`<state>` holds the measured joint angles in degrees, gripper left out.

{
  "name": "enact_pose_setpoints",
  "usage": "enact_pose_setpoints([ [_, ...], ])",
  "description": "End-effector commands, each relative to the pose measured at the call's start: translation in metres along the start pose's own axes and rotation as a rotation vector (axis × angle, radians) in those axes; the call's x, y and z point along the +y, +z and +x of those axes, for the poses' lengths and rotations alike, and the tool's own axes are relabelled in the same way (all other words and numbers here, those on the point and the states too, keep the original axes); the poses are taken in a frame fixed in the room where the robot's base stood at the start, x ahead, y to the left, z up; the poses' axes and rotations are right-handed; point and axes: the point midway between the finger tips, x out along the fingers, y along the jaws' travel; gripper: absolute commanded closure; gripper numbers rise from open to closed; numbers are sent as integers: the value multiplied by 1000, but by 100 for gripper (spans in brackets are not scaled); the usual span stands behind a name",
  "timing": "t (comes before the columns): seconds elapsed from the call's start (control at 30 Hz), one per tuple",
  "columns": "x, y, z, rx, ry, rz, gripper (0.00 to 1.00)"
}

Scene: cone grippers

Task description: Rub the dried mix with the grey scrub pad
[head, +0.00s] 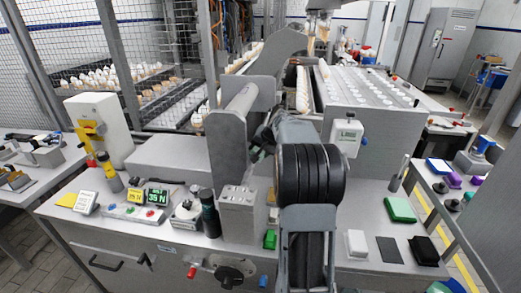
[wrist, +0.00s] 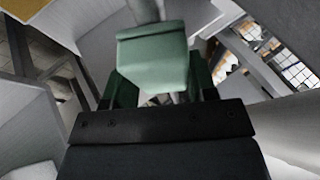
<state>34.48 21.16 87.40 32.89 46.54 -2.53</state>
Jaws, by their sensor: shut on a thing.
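My gripper (wrist: 160,92) shows in the wrist view, with a black body and dark green fingers. It is shut on a pale grey-green block (wrist: 153,60); I cannot tell for sure that this is the scrub pad. A grey shaft or post shows just beyond the block, and I cannot tell whether they touch. A flat dark grey pad (head: 389,250) lies on the bench at the right. I cannot make out the dried mix in either view.
The grey bench (head: 335,271) holds a white block (head: 356,243), a black block (head: 424,250), a green box (head: 400,209) and a dark bottle (head: 209,214). A grey upright housing (head: 228,150) stands left of my arm. A white machine (head: 365,90) fills the back right.

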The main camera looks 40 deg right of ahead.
Motion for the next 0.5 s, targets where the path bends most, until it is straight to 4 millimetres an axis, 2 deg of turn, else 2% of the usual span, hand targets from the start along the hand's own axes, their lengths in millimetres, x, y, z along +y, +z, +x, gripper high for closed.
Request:
enact_pose_setpoints([
  [0.3, 0, 3, 3, -13, 2, 0, 70],
  [0.5, 0, -1, -7, -11, 1, 2, 70],
])
